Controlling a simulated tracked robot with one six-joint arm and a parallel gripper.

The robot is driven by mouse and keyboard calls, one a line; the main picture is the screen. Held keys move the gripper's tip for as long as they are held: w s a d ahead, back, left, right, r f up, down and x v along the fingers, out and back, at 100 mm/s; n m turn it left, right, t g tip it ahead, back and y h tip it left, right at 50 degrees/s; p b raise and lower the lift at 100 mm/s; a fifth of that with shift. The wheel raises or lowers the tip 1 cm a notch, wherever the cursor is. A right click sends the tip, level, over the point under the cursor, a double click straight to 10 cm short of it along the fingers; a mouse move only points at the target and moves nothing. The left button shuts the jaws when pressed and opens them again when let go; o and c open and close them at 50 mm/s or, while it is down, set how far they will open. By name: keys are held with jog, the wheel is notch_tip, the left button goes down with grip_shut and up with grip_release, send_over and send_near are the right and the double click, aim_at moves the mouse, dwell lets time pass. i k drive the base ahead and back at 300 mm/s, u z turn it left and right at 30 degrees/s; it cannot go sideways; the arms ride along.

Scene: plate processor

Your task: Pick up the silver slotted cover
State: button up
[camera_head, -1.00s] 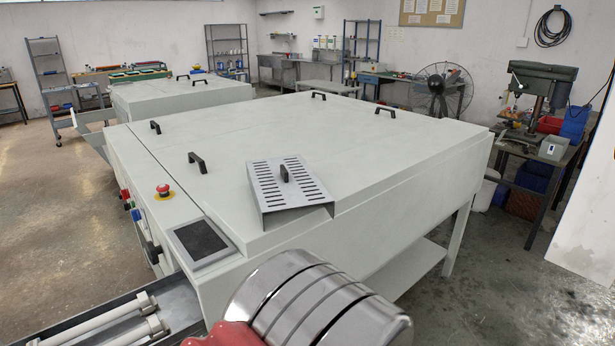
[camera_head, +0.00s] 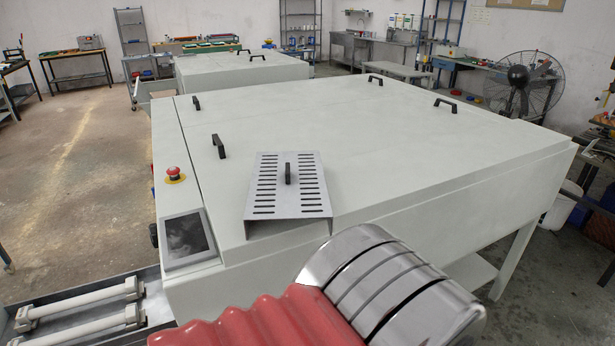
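The silver slotted cover (camera_head: 310,196) lies on the white top of the plate processor (camera_head: 390,150), near its front edge. It has two rows of dark slots, a bent-down front lip and a small upright black handle (camera_head: 288,173) in its middle. Part of my arm, a red ribbed sleeve and a shiny metal joint, fills the lower middle of the view, in front of the cover and apart from it in the picture. My gripper is not in the frame, so its state is hidden.
Black lid handles (camera_head: 219,146) stand up from the processor top. A red emergency button (camera_head: 174,173) and a dark screen (camera_head: 187,237) sit at its left front. A roller tray (camera_head: 80,305) juts out at lower left. A fan (camera_head: 522,84) stands behind right. Open floor lies left.

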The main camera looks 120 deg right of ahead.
aim_at(284, 186)
jog(key=k, duration=1.2)
jog(key=z, duration=1.6)
